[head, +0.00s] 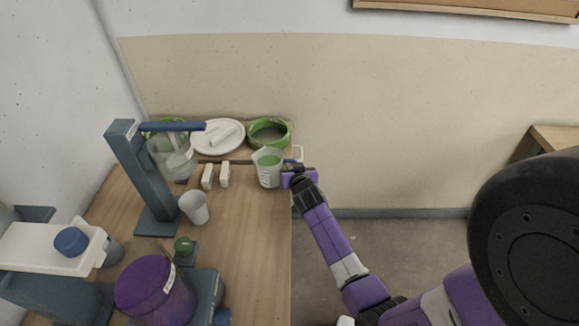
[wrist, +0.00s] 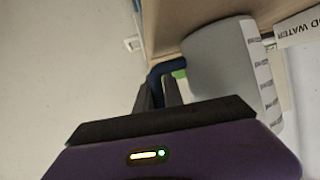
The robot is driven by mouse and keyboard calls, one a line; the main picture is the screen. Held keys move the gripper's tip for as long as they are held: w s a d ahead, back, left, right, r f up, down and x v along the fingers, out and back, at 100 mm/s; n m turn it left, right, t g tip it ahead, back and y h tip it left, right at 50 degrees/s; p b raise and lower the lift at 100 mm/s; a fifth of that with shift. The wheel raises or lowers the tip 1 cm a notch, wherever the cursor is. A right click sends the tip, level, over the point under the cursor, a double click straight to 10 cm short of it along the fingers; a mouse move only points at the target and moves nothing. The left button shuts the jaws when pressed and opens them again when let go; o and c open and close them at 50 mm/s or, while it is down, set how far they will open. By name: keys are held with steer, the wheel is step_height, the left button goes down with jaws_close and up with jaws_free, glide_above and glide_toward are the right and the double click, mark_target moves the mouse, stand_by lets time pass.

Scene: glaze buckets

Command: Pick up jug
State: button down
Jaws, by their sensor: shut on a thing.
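I cannot tell whether the jug's base touches the table.
Behind the jug are a green bowl (head: 268,132) and a white plate (head: 217,137). Two small white blocks (head: 216,175), a grey cup (head: 194,208) and a blue stand (head: 148,180) are to the left. A purple-lidded bucket (head: 153,290) is in front. Open floor lies right of the table.

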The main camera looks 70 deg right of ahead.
step_height(320, 180, up, 20)
stand_by(1.4)
stand_by(1.7)
